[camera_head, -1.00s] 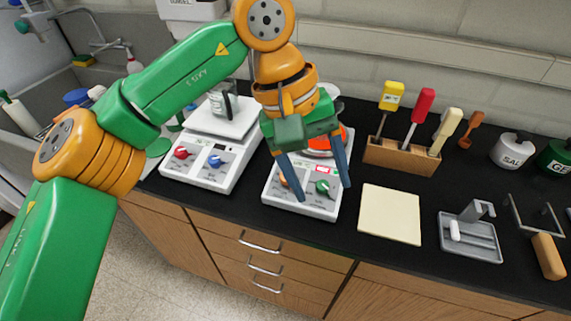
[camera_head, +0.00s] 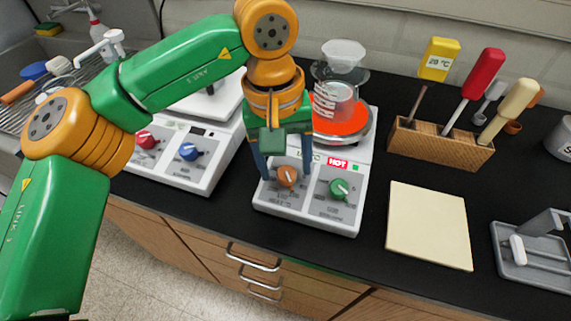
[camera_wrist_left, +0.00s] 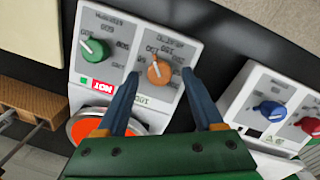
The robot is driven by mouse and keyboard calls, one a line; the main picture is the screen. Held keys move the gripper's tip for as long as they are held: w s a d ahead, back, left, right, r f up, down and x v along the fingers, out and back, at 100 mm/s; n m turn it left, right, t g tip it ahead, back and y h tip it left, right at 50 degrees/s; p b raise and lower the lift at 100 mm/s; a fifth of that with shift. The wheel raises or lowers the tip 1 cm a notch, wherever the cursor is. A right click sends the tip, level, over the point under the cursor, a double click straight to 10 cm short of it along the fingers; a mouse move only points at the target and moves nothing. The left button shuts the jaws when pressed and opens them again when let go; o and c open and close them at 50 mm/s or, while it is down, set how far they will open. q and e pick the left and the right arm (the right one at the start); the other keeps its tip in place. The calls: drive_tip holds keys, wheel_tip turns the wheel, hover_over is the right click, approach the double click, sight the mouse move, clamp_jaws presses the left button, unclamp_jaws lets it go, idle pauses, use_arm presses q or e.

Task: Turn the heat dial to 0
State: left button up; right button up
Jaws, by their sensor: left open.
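The hot plate (camera_head: 325,215) stands on the black counter, with an orange dial (camera_head: 287,176) and a green dial (camera_head: 339,190) on its front panel. The panel lettering is too small to read surely. My left gripper (camera_head: 286,172) is open, pointing down at the panel, with one finger on each side of the orange dial. In the left wrist view the orange dial (camera_wrist_left: 159,70) lies between the two fingertips (camera_wrist_left: 160,73), with gaps on both sides. The green dial (camera_wrist_left: 95,50) is outside the fingers. My right gripper is not in view.
A glass beaker (camera_head: 335,98) stands on the glowing orange heating surface (camera_head: 352,122) behind the dials, near a red HOT sign (camera_head: 338,164). Another device with red and blue dials (camera_head: 190,151) stands left. A cream pad (camera_head: 429,225) and wooden tool rack (camera_head: 440,146) are right.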

use_arm(q)
drive_tip(key=shift+f, duration=0.4)
clamp_jaws()
drive_tip(key=shift+n, duration=0.3)
drive_tip(key=n+b, duration=0.2)
drive_tip(key=n, duration=0.1)
drive_tip(key=shift+f+n+h, duration=0.1)
drive_tip(key=shift+n+h, duration=0.2)
drive_tip(key=shift+h, duration=0.1)
drive_tip(key=n+b, duration=0.2)
drive_tip(key=n, duration=0.1)
drive_tip(key=shift+s+n+t, duration=0.1)
drive_tip(key=shift+n+t, duration=0.2)
drive_tip(key=n+h+b, duration=0.1)
drive_tip(key=n+b, duration=0.1)
drive_tip(key=n, duration=0.2)
drive_tip(key=shift+t, duration=0.4)
drive_tip(key=shift+s+n+t+b, duration=0.1)
drive_tip(key=shift+n+t+b, duration=0.2)
drive_tip(key=shift+n+b, duration=1.25)
drive_tip(key=shift+n+p, duration=0.4)
drive_tip(key=shift+n, duration=0.25)
